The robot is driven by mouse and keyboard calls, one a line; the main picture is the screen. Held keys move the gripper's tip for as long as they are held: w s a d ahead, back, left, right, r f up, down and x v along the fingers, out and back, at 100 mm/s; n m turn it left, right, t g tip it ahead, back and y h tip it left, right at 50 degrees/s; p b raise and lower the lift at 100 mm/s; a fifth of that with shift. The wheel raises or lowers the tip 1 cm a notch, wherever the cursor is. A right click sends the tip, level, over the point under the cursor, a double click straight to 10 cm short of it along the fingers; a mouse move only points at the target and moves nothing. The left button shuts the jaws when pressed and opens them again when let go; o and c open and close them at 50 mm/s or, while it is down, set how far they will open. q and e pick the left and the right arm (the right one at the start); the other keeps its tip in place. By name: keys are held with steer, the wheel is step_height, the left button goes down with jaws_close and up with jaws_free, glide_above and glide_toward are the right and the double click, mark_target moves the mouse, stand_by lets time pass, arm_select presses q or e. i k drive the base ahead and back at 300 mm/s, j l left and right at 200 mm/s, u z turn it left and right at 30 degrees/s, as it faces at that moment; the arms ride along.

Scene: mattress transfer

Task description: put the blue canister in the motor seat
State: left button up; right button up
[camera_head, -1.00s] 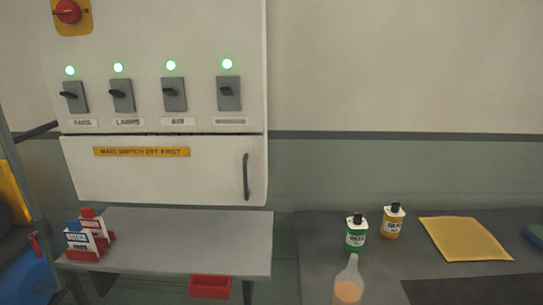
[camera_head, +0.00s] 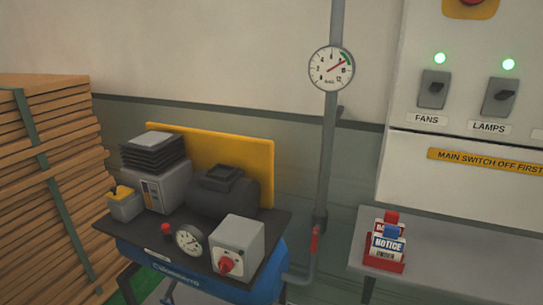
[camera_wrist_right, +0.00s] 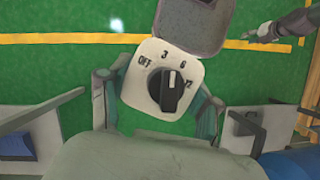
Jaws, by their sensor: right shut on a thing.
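My right gripper (camera_wrist_right: 158,98) is shut on a white dial unit (camera_wrist_right: 142,68) with a black knob, marked OFF, 3, 6 and 12. A grey lid-like part adjoins its top. A dark jointed end, apparently my left gripper (camera_wrist_right: 262,36), shows at the upper right in the right wrist view; its jaws are too small to read. Neither gripper shows in the head view. A dark motor (camera_head: 222,192) with a square raised frame on top sits on the compressor's platform. I cannot pick out a separate blue canister; a blue tank (camera_head: 190,283) lies under the platform.
The platform (camera_head: 165,220) also bears a grey box with a red knob (camera_head: 238,243), a gauge (camera_head: 189,239) and a finned unit (camera_head: 155,155). Stacked boards (camera_head: 45,180) stand left. A pipe (camera_head: 329,150) rises behind. A shelf (camera_head: 450,265) holds notice tags.

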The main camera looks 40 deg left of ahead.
mark_target(222, 174)
steer(key=k+j+u, duration=0.1)
steer(key=j, duration=1.6)
steer(key=j+u, duration=0.1)
steer(key=j, duration=1.6)
steer(key=k, duration=0.05)
